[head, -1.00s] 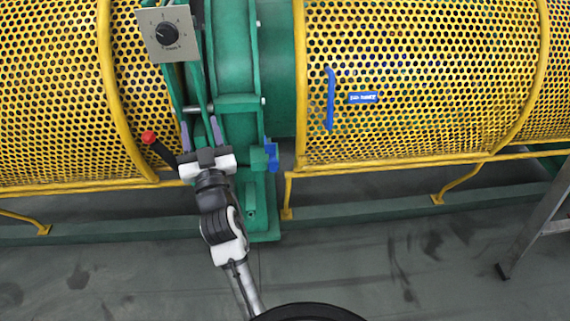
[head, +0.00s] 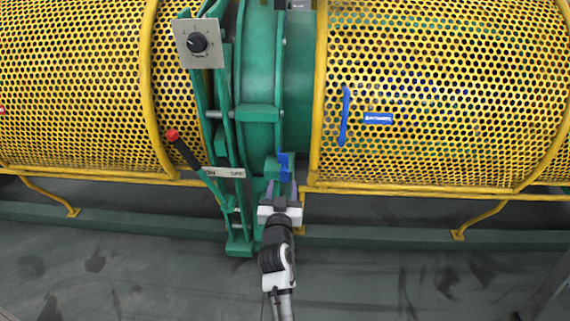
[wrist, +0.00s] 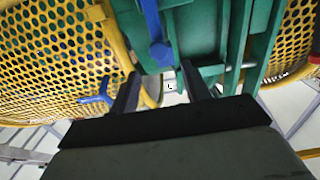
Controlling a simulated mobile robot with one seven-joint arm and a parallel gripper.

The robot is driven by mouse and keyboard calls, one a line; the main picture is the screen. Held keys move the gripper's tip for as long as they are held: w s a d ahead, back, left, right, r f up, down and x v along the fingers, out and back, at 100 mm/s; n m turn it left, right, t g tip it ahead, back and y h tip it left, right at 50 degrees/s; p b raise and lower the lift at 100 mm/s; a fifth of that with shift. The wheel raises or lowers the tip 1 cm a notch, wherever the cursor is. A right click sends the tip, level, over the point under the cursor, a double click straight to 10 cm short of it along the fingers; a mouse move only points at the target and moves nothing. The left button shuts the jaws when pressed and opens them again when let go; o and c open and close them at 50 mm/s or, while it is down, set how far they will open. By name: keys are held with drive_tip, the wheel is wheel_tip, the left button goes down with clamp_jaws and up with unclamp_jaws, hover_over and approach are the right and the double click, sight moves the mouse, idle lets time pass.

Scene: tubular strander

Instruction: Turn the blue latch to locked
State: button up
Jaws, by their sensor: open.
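A small blue latch (head: 284,165) sits on a green block at the right side of the green frame in the head view. In the wrist view the blue latch (wrist: 155,35) is a bar with a rounded lower end, against green metal. My gripper (head: 280,192) is just below the latch in the head view, fingers pointing up toward it. In the wrist view my gripper (wrist: 160,80) is open and empty, with the latch's rounded end just beyond and above the gap. I see no clear contact. The latch's setting is not readable.
A red-knobbed black lever (head: 184,150) and grey dial plate (head: 198,43) are left of the latch. The yellow rail runs beside my gripper; open floor lies in front.

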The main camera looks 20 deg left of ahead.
sight(284, 172)
drive_tip(key=p+x, duration=0.2)
drive_tip(key=x, duration=0.7)
drive_tip(key=shift+w, duration=0.15)
clamp_jaws()
